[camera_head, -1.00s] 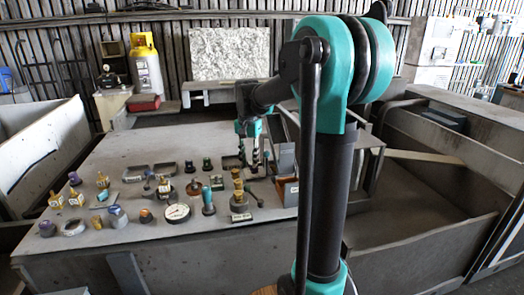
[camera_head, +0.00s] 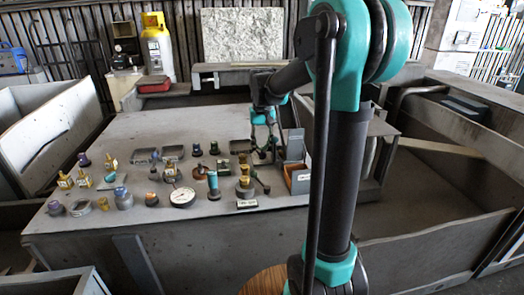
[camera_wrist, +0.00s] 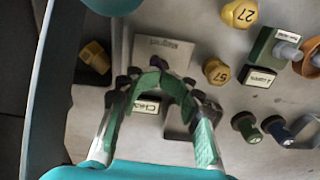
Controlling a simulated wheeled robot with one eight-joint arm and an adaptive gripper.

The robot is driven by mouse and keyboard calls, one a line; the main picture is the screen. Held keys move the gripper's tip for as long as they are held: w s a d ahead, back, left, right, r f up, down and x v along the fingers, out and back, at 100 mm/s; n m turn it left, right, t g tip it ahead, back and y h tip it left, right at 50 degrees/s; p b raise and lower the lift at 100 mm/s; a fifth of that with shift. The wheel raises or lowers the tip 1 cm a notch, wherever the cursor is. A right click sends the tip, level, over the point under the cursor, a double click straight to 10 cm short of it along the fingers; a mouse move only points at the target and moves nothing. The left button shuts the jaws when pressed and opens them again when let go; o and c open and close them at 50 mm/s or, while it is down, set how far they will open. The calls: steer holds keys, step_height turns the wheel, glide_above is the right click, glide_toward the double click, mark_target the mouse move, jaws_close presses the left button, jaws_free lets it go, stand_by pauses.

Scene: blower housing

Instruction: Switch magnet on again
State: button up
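A pale plate (camera_wrist: 162,50) with upside-down lettering, seemingly "Magnet", lies on the bench just beyond my fingertips in the wrist view. No switch lever or lamp can be made out on it. My gripper (camera_wrist: 160,78) points down at the bench; its green finger pads arch together and look shut at the tips. Anything pinched between the tips is hidden. A small white label (camera_wrist: 148,106) shows between the fingers. In the head view my gripper (camera_head: 263,148) is low over the right part of the bench, left of an orange-brown open box (camera_head: 297,180).
Yellow numbered parts (camera_wrist: 215,70), a labelled green block (camera_wrist: 264,72) and dark knobs (camera_wrist: 275,128) lie to the right in the wrist view. In the head view a round gauge (camera_head: 182,197) and several fittings crowd the bench. Free bench (camera_head: 130,133) lies at the back left.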

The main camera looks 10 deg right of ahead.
steer(key=n, duration=0.7)
steer(key=shift+f+n, duration=0.1)
steer(key=shift+n, duration=0.3)
steer(key=shift+f, duration=0.6)
steer(key=c, duration=0.4)
steer(key=shift+m, duration=2.5)
